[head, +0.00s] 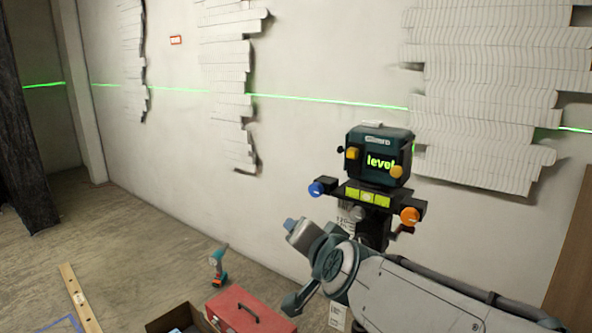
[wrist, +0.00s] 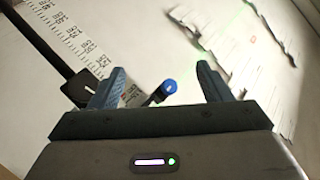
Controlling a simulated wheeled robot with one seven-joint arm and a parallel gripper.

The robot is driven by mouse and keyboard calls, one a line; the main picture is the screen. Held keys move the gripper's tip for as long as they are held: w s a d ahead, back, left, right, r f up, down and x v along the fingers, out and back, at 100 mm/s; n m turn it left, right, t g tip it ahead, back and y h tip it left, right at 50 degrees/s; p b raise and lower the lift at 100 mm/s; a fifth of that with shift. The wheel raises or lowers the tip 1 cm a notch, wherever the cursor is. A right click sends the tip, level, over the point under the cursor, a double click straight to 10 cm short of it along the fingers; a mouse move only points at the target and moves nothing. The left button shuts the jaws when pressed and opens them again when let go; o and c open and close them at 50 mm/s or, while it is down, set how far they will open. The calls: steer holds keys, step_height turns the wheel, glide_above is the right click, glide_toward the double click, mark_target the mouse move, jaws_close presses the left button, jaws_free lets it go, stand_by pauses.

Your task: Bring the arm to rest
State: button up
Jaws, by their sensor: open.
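My gripper (wrist: 160,87) is open in the wrist view, with its two blue-grey fingers apart. A blue knob (wrist: 168,86) on a dark stem shows between the fingertips, and nothing is clasped. In the head view my arm reaches in from the lower right. The gripper end is mostly turned away there, left of and below a laser level device (head: 379,155). The device's screen reads "level". Below it is a mount with a blue knob (head: 316,188), an orange knob (head: 409,216) and a yellow-green bubble vial (head: 368,196).
A red toolbox (head: 245,312), a cordless drill (head: 218,268), an open box (head: 180,322) and a wooden spirit level (head: 80,298) are on the floor. Floor at left is mostly clear.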

steer(key=s+d+f+n+g+h+p, duration=0.1)
steer(key=s+d+n+g+p, duration=0.2)
steer(key=s+d+g+p, duration=0.2)
steer(key=s+d+n+g+h+p, duration=0.2)
steer(key=s+d+g+p, duration=0.3)
steer(key=s, duration=0.7)
steer(key=d+p, duration=0.2)
steer(key=shift+s+d+f+n+g+h, duration=0.15)
steer(key=shift+d+f+n+g+h, duration=0.15)
steer(key=shift+f+n, duration=0.1)
